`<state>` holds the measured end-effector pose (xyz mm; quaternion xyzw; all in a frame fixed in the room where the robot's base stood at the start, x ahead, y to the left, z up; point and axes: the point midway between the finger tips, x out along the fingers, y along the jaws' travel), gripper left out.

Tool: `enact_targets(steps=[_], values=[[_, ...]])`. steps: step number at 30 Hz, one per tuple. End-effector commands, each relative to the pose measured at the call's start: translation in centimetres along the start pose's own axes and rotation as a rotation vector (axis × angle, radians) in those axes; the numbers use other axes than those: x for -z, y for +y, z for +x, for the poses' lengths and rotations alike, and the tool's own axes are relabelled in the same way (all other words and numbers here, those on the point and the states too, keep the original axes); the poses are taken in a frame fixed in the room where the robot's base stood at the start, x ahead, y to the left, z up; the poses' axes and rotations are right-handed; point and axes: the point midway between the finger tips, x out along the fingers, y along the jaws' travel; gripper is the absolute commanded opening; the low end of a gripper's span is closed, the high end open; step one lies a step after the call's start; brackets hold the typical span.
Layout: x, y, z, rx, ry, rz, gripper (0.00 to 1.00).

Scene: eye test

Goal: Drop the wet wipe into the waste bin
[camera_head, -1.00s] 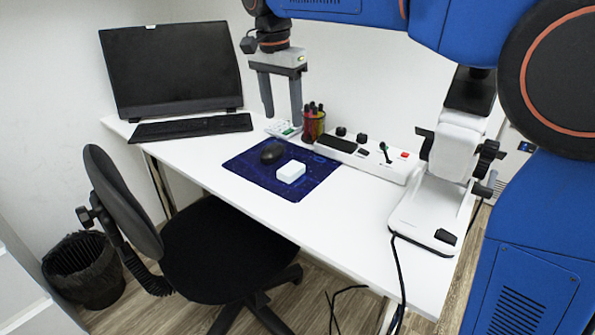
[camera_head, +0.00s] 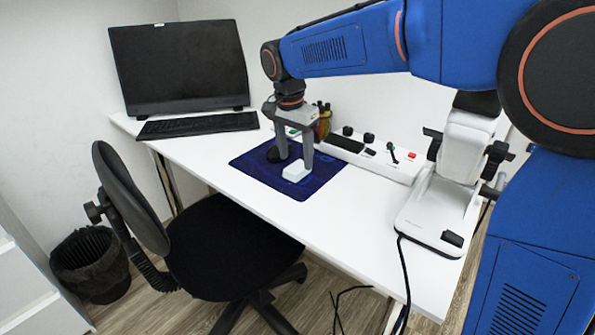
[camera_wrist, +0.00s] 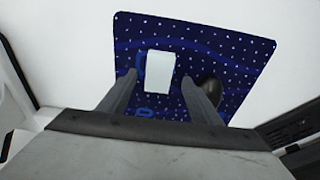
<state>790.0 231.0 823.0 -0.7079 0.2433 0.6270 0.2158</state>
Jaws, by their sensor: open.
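A small white box-shaped thing, which I take for the wet wipe (camera_head: 296,173), lies on the dark blue mouse mat (camera_head: 262,171). In the wrist view the white thing (camera_wrist: 160,70) appears between my fingers, with a gap at each side. My gripper (camera_head: 296,162) points down over the mat, open and empty; its tips (camera_wrist: 159,80) are close to the white thing. I cannot tell their exact height above the mat. The black waste bin (camera_head: 92,268), with a dark liner, stands on the floor at the far left.
A black mouse (camera_wrist: 211,90) lies beside my right finger in the wrist view. A pen holder (camera_head: 322,122) and a control box (camera_head: 372,157) stand behind the mat. A black chair (camera_head: 225,250) stands between desk and bin.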

Motion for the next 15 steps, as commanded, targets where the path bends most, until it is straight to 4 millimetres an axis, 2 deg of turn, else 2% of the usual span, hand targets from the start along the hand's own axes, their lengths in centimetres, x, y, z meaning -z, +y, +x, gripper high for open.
enact_targets(steps=[6, 15], values=[[0.1, 0.2, 2.8, -0.003, -0.001, 0.0, 0.58], [0.1, 0.2, 3.3, 0.0, 0.0, 0.0, 0.58]])
